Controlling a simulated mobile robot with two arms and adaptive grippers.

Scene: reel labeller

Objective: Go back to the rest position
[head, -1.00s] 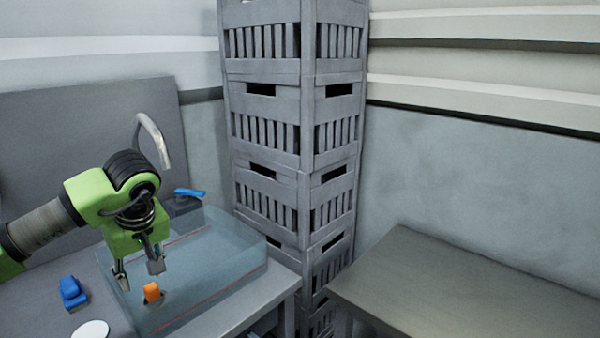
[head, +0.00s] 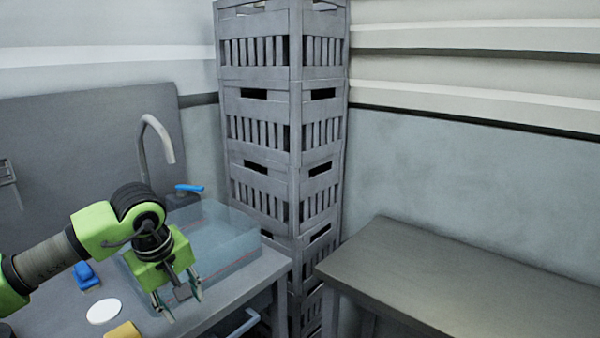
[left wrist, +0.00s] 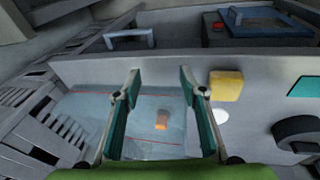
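My left gripper (head: 180,300) hangs over the front part of the worktop, in front of the clear blue-tinted bin (head: 225,240). Its two fingers are apart with nothing between them. In the left wrist view the open fingers (left wrist: 156,90) frame the bin from above, and an orange piece (left wrist: 162,120) lies in the bin. The orange piece is hidden behind my gripper in the head view. My right gripper is in neither view.
A blue block (head: 87,276), a white disc (head: 103,311) and a yellow block (head: 124,331) lie on the worktop. A faucet (head: 158,140) rises behind the bin. Stacked grey crates (head: 292,150) stand between the worktop and a bare table (head: 430,275).

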